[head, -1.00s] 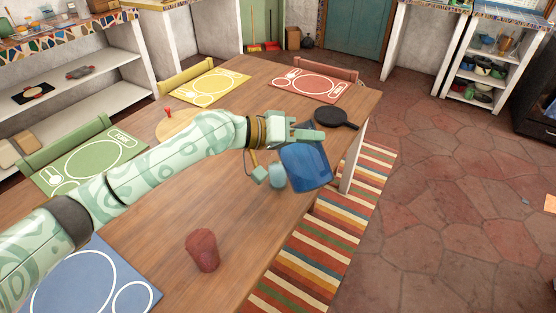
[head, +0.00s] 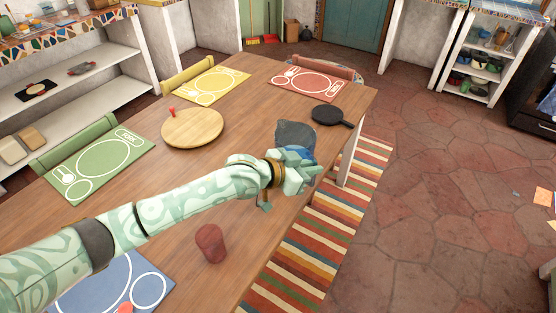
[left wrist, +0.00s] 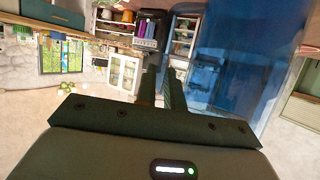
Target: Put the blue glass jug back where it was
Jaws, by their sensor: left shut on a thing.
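The blue glass jug (head: 294,134) is in my left gripper (head: 302,168), near the table's right edge in the head view. It is held just short of the black pan, and the gripper and wrist cover its lower part. I cannot tell whether its base touches the table. In the left wrist view the jug fills much of the right side as a see-through blue wall (left wrist: 235,50), beside the close-set fingers (left wrist: 163,88). My right gripper is not in view.
The wooden table (head: 180,225) bears a black pan (head: 328,115), a round wooden board (head: 192,128), a reddish cup (head: 210,243), and green (head: 95,165), yellow (head: 208,86), red (head: 308,83) and blue (head: 100,285) placemats. Bare wood lies between board and jug. A striped rug (head: 325,225) lies beside the table.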

